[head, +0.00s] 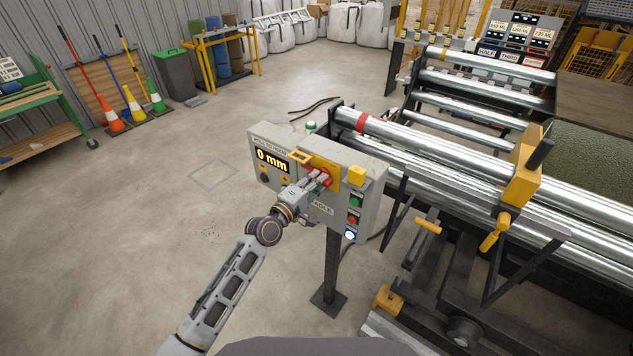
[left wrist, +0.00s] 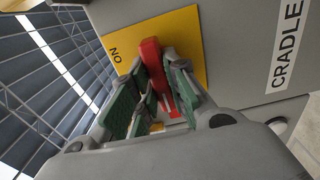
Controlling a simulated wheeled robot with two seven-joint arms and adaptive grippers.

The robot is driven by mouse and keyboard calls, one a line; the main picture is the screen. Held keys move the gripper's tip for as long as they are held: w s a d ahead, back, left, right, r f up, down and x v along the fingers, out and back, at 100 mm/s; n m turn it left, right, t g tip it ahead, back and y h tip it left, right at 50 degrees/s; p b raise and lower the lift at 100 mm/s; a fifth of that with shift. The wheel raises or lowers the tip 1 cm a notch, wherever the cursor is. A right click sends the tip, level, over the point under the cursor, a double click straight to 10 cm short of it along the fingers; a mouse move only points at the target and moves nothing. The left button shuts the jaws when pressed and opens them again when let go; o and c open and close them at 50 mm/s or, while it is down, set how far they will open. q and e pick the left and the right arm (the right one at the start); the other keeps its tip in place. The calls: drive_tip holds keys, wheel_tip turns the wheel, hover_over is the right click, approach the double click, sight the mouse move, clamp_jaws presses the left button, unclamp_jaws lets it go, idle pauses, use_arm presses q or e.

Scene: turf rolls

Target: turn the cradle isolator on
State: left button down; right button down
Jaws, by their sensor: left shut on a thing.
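The cradle control box (head: 262,137) is a grey panel on a post, with a label ending in "ADLE" in the head view and "CRADLE" in the left wrist view. Its isolator has a red handle (left wrist: 152,57) on a yellow plate (left wrist: 186,32) with "NO" lettering seen turned over. The yellow plate also shows in the head view (head: 331,183). My left gripper (head: 322,178) is at the handle, its green-padded fingers (left wrist: 150,95) shut on it. The fingers hide part of the handle. My right gripper is not in view.
The box display (head: 271,161) reads 0 mm. Green, red and white buttons (head: 352,218) line its right side. Steel rollers (head: 440,155) and a yellow clamp (head: 523,170) stand to the right. The floor on the left is clear; cones (head: 113,120) stand far off.

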use_arm(q)
drive_tip(key=shift+m, duration=0.5)
drive_tip(key=m+p, duration=0.2)
drive_tip(key=m, duration=1.4)
drive_tip(key=shift+f+m, duration=0.1)
drive_tip(key=shift+m, duration=0.3)
drive_tip(key=c, duration=1.4)
unclamp_jaws()
drive_tip(key=shift+s+a, duration=0.1)
drive_tip(key=shift+s, duration=0.05)
